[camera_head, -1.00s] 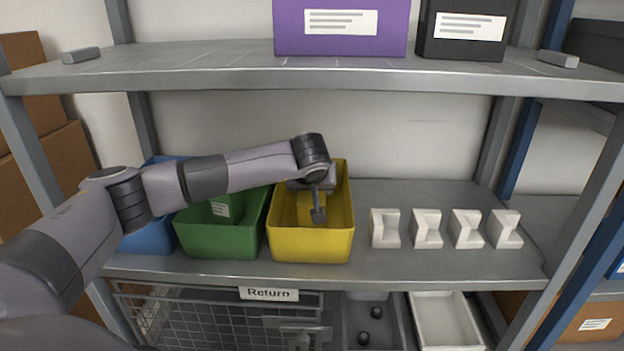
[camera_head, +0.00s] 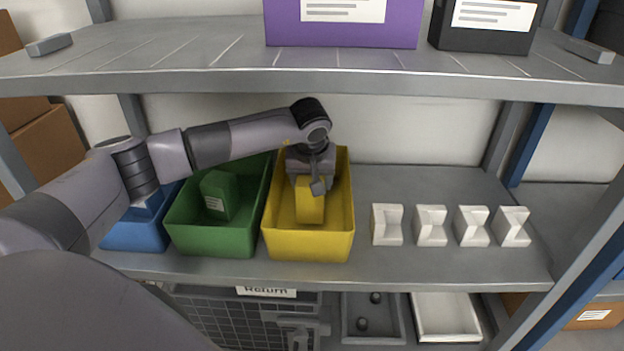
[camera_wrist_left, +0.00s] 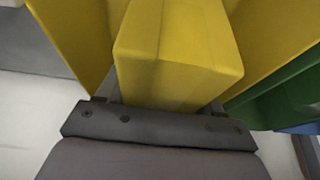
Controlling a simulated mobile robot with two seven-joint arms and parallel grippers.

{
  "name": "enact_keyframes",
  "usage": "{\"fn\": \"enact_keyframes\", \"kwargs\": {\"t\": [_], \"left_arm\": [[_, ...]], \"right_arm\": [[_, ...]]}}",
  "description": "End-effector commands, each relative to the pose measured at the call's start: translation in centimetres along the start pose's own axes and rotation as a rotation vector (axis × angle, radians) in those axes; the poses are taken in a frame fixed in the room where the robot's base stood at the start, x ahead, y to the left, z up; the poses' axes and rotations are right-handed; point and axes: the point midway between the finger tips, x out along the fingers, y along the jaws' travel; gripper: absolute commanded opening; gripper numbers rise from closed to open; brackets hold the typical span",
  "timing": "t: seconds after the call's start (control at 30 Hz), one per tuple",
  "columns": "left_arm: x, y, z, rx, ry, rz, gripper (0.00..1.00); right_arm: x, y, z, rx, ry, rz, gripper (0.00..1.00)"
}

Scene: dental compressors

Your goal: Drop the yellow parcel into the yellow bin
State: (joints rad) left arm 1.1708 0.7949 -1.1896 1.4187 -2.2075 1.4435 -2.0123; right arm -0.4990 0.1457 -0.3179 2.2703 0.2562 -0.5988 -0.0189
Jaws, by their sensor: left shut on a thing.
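The yellow bin (camera_head: 308,243) stands on the middle shelf, right of the green bin. My left gripper (camera_head: 312,188) reaches into it from above and is shut on the yellow parcel (camera_head: 310,208). The parcel hangs upright inside the bin's walls; I cannot tell if it touches the floor of the bin. In the left wrist view the parcel (camera_wrist_left: 180,50) fills the space between the fingers, with yellow bin walls (camera_wrist_left: 75,40) on both sides. My right gripper is not in view.
A green bin (camera_head: 210,243) holding a green parcel (camera_head: 218,195) and a blue bin (camera_head: 137,236) stand to the left. Several white holders (camera_head: 388,226) stand to the right. The upper shelf (camera_head: 330,82) with a purple box (camera_head: 340,25) and black box (camera_head: 483,38) overhangs the arm.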

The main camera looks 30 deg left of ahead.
Motion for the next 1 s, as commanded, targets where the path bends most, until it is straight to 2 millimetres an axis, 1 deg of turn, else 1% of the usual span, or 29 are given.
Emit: {"fn": "enact_keyframes", "kwargs": {"t": [0.03,0.37,0.87,0.9,0.97,1.0], "left_arm": [[0.4,0.0,0.0,-0.001,0.004,0.003,0.17],[0.4,0.0,-0.1,-0.001,0.006,0.003,0.17],[1.5,0.0,0.4,-0.001,0.006,0.002,0.17],[1.6,0.0,0.5,0.000,0.004,0.001,0.69],[1.6,0.0,0.5,0.000,0.004,0.001,0.89],[1.6,0.0,0.5,0.000,0.004,0.001,0.92]], "right_arm": [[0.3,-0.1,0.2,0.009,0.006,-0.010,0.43],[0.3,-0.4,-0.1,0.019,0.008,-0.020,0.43],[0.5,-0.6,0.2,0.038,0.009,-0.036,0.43],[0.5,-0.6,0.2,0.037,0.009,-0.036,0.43],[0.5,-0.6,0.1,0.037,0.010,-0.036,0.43],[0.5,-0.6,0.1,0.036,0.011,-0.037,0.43]]}}
